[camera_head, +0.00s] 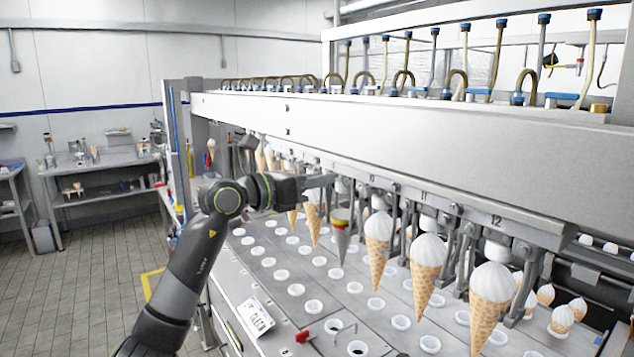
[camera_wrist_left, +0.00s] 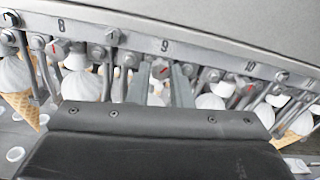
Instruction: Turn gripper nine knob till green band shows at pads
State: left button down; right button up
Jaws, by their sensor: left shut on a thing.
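My left gripper (camera_head: 322,181) reaches in from the left under the machine's long beam. The left wrist view shows its two fingers (camera_wrist_left: 162,84) shut on the gripper nine knob (camera_wrist_left: 160,68), a pale knob with a red mark below the number 9. A grey test cone (camera_head: 340,247) hangs point down just below and right of my gripper in the head view. Coloured bands, yellow-green and red, show near its top. The pads around it are too small to make out, so I cannot tell which band lies at them. My right gripper is not in view.
Ice cream cones (camera_head: 378,240) hang in a row on both sides of the test cone. The plate with white-rimmed holes (camera_head: 297,290) lies below. Neighbouring knobs (camera_wrist_left: 58,47) sit close by on the numbered rail (camera_wrist_left: 130,38).

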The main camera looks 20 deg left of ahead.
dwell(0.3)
pick_arm(q)
jog(key=c, duration=1.3)
grip_release()
jog(key=b+v, duration=0.8)
jog(key=v, duration=0.9)
jog(key=shift+s+b, duration=0.2)
jog(key=shift+b, duration=0.2)
jog(key=shift+a, duration=0.15)
